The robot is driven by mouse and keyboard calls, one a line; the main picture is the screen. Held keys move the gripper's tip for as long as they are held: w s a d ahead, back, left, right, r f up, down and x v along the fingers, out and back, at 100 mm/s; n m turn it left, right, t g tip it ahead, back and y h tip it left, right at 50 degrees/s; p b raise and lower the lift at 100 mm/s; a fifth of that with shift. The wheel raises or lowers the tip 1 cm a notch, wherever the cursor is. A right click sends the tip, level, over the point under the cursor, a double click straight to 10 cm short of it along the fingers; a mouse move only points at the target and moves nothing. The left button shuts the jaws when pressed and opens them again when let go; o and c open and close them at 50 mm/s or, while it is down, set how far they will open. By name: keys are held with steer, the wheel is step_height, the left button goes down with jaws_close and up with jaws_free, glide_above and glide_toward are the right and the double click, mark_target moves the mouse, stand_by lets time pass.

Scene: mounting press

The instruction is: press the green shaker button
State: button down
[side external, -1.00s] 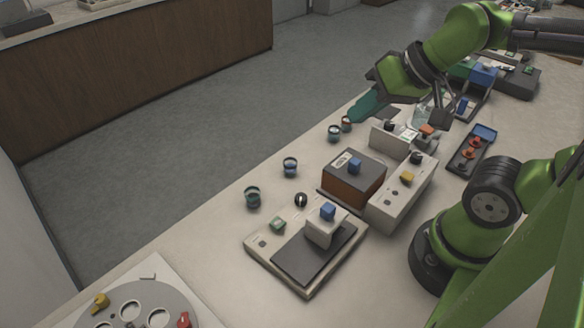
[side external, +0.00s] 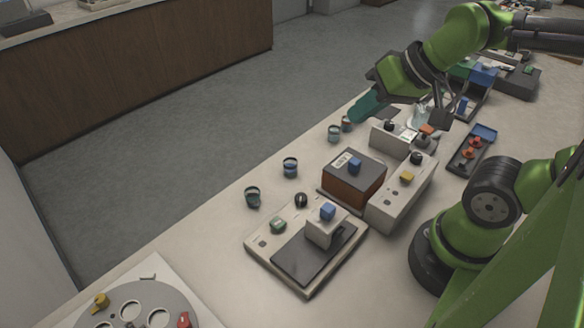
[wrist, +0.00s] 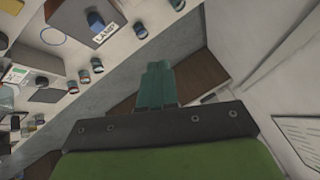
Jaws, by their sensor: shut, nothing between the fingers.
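A green button (side external: 278,226) sits on the light top of a low device (side external: 262,243) at the lower middle of the side view. This device has a dark flat plate and looks like the shaker, though I see no label to confirm it. My gripper (side external: 354,116) has teal fingers, pressed together and empty. It is up and to the right of the button in the picture, well apart from it, in the air near the bench's far edge. The wrist view shows the shut fingers (wrist: 157,68); I cannot make out the green button there.
A blue block on a grey clamp (side external: 325,225) stands on the device's plate, near the button, beside a black knob (side external: 301,200). A brown box (side external: 352,182) and a control unit (side external: 400,195) stand to the right. Several small jars (side external: 290,167) line the far edge.

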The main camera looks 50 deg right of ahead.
steer(key=n+g+h, duration=0.6)
steer(key=n+h, duration=0.5)
steer(key=n, duration=0.3)
glide_above(275, 226)
steer(key=shift+f, duration=5)
steer(key=shift+f, duration=0.1)
steer(key=shift+f, duration=4.35)
